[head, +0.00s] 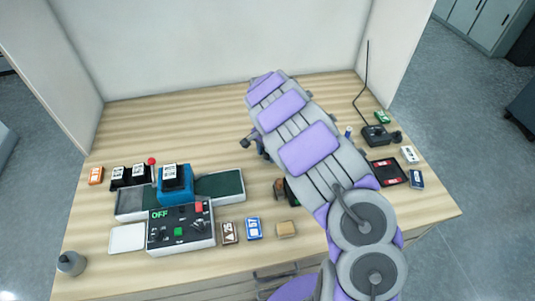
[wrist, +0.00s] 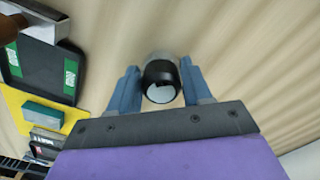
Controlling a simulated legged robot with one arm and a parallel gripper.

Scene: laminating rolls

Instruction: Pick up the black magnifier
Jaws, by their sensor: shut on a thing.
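The black magnifier (wrist: 160,78) is a short cylinder with a black band, a pale clear-looking lens face and a grey far end. In the wrist view it sits between the two blue fingers of my gripper (wrist: 160,88), which are shut on it from both sides. Pale wood grain shows behind it; I cannot tell whether it touches the table. In the head view my arm hides the fingertips and the magnifier.
The laminating machine (head: 180,230) stands at the left of the wooden table (head: 120,275). A dark tray (head: 402,178), small boxes (head: 416,179) and a black stand with a thin rod (head: 376,136) are at the right. A dark tray with green patches (wrist: 42,65) lies left in the wrist view.

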